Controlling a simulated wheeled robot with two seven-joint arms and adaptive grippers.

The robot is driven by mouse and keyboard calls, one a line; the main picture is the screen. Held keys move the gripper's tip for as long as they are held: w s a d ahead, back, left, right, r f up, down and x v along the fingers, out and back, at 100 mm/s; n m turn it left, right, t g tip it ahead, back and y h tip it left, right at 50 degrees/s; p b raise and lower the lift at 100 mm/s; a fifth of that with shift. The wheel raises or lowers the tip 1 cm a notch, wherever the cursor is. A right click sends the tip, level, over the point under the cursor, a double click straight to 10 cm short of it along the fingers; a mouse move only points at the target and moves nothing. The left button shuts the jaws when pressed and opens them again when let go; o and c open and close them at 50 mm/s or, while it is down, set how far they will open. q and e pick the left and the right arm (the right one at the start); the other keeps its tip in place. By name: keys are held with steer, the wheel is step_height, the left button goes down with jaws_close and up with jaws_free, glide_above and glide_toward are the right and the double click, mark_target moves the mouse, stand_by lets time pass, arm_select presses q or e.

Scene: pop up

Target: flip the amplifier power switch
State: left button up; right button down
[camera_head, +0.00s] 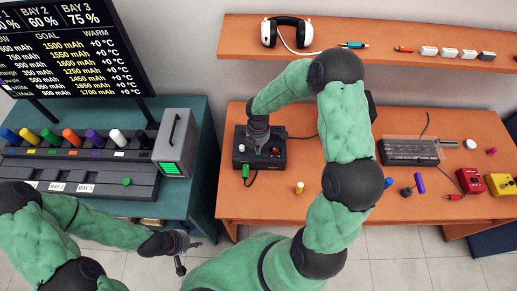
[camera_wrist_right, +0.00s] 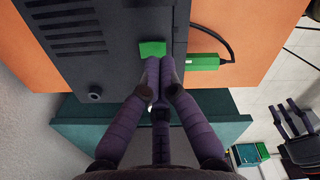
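The amplifier (camera_head: 273,160) is a black box on the orange desk, with knobs on top. In the right wrist view its dark body (camera_wrist_right: 110,25) fills the upper left, with vent slots and a small round socket. A green square switch (camera_wrist_right: 152,48) sits on that face. My right gripper (camera_wrist_right: 154,68) has its fingers together, with the tips at the lower edge of the green square; I cannot tell whether they touch. In the head view my right gripper (camera_head: 258,132) is over the amplifier's back. My left gripper (camera_head: 182,246) is empty, fingers apart, low beside the teal bench.
A green plug (camera_wrist_right: 203,62) with a black cable is beside the amplifier. The teal bench (camera_head: 203,150) holds a charger rack with coloured cells. A clear-covered black box (camera_head: 408,151), red and yellow boxes and small parts lie on the desk's right. A shelf (camera_head: 375,45) holds headphones.

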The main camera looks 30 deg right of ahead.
steer(key=shift+r+p, duration=1.75)
steer(key=shift+r, duration=0.55)
